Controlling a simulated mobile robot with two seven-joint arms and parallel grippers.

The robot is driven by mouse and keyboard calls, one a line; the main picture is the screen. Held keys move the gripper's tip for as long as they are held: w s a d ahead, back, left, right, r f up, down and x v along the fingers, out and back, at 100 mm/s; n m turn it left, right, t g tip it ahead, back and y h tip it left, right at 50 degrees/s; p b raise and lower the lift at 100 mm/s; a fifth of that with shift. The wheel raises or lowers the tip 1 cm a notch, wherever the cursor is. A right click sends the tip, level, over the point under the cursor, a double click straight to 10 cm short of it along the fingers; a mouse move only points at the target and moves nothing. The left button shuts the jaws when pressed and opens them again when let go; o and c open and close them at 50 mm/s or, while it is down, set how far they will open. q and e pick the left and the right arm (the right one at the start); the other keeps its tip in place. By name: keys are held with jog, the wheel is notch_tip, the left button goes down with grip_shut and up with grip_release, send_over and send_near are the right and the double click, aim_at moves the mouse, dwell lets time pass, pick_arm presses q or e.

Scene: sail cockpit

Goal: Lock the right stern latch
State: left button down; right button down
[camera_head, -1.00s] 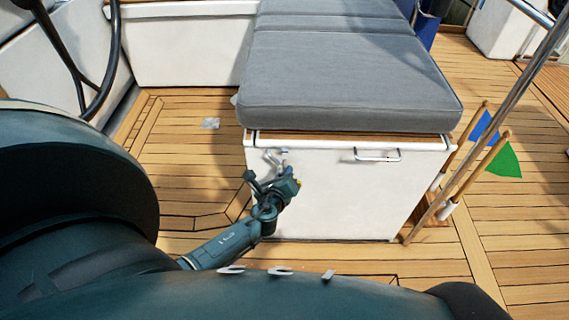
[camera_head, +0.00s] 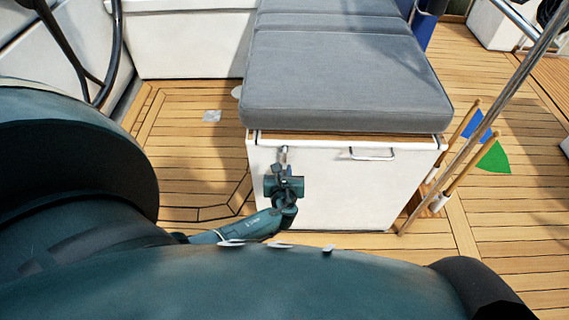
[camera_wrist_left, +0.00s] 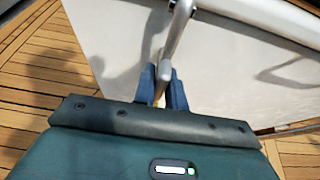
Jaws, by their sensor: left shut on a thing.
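A white box (camera_head: 335,190) under a grey cushion carries a small metal latch (camera_head: 283,153) at the upper left of its front face. My left gripper (camera_head: 284,168) is at the latch, with the arm coming up from below. In the left wrist view, my left gripper's blue fingers (camera_wrist_left: 164,82) are closed around the latch's metal lever (camera_wrist_left: 172,45), which points down between them. The lever's lower end is partly hidden by the fingers. My right gripper is not in view.
A metal handle (camera_head: 373,155) is on the box front to the right. The grey cushion (camera_head: 345,85) overhangs the top. A slanted metal rail (camera_head: 500,88) and flag poles (camera_head: 456,180) stand at the right. Wooden deck (camera_head: 190,150) lies open to the left.

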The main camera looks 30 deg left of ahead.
pick_arm(q)
jog(key=shift+w+r, duration=0.1)
jog(key=shift+a, duration=0.1)
jog(key=c, duration=1.5)
grip_release()
jog(key=shift+c, duration=0.2)
jog(key=shift+o, duration=0.3)
